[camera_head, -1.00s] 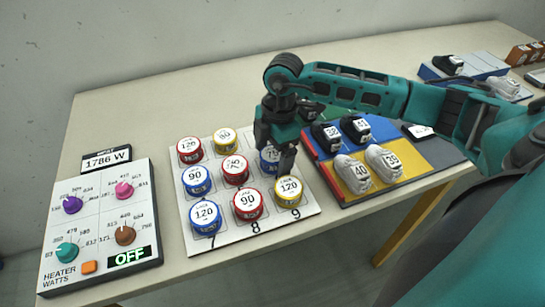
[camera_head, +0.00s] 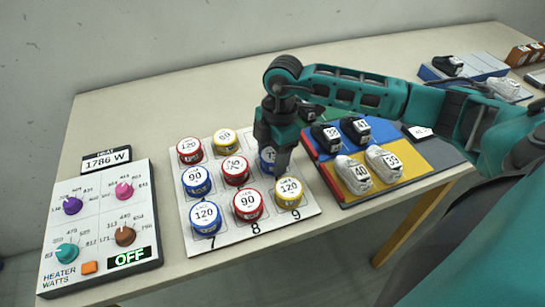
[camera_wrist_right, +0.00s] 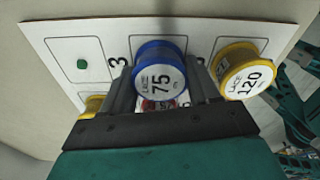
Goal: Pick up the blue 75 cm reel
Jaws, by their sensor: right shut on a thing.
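The blue 75 cm reel (camera_head: 267,160) is at the right of the middle row on the white numbered board (camera_head: 230,230). My right gripper (camera_head: 277,160) reaches down onto it from above and hides most of it in the head view. In the right wrist view the blue reel (camera_wrist_right: 160,72), its "75" label showing, sits between the two fingers of my right gripper (camera_wrist_right: 160,85), which is shut on it. I cannot tell whether the reel touches the board. My left gripper is not in view.
A yellow 120 reel (camera_head: 288,191) stands close in front, and a red 70 reel (camera_head: 235,170) to the left. Several other reels share the board. A coloured mat with shoes (camera_head: 352,172) lies to the right; a heater panel (camera_head: 100,225) is at the left.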

